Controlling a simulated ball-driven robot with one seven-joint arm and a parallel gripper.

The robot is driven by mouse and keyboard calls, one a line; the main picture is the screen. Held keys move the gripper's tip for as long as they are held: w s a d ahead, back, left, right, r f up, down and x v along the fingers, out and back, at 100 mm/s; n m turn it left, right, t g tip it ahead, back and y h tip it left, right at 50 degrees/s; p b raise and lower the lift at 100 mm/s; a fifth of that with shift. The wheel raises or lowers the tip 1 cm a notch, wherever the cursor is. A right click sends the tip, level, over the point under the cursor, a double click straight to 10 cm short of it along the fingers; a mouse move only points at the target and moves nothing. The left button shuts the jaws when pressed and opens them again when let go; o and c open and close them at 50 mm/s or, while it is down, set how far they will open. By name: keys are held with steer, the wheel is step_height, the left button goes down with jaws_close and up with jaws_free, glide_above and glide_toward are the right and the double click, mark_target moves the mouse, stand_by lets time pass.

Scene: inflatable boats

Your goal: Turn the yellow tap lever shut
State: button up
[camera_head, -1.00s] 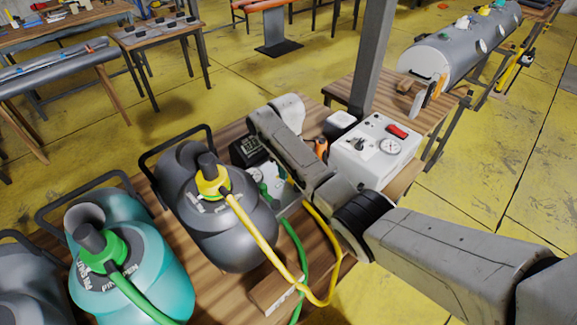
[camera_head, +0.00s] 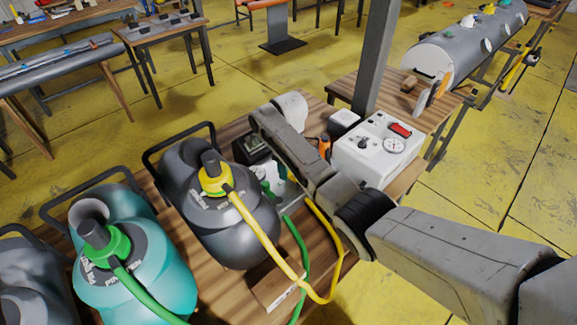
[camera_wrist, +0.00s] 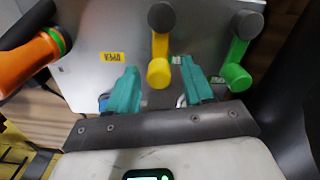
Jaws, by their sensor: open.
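The yellow tap lever (camera_wrist: 160,47) shows in the wrist view on a grey metal panel (camera_wrist: 90,80). A dark round pivot caps its top end, and its rounded end hangs downward. My gripper (camera_wrist: 160,66) is open, with one teal finger on each side of the lever's lower end. A gap shows on both sides of the lever; depth contact cannot be told. A yellow label (camera_wrist: 113,57) sits on the panel left of the lever. In the head view my arm covers the gripper and the yellow lever.
A green lever (camera_wrist: 239,52) stands close right of my gripper. An orange-handled object (camera_wrist: 30,62) is at the left. In the head view, a black tank (camera_head: 235,235), a teal tank (camera_head: 140,280), hoses (camera_head: 265,238) and a white gauge box (camera_head: 375,155) crowd the bench.

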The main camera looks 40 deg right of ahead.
step_height(320, 180, up, 11)
steer(key=b, duration=0.1)
stand_by(0.5)
steer(key=shift+s+f, duration=0.1)
steer(key=shift+f, duration=0.1)
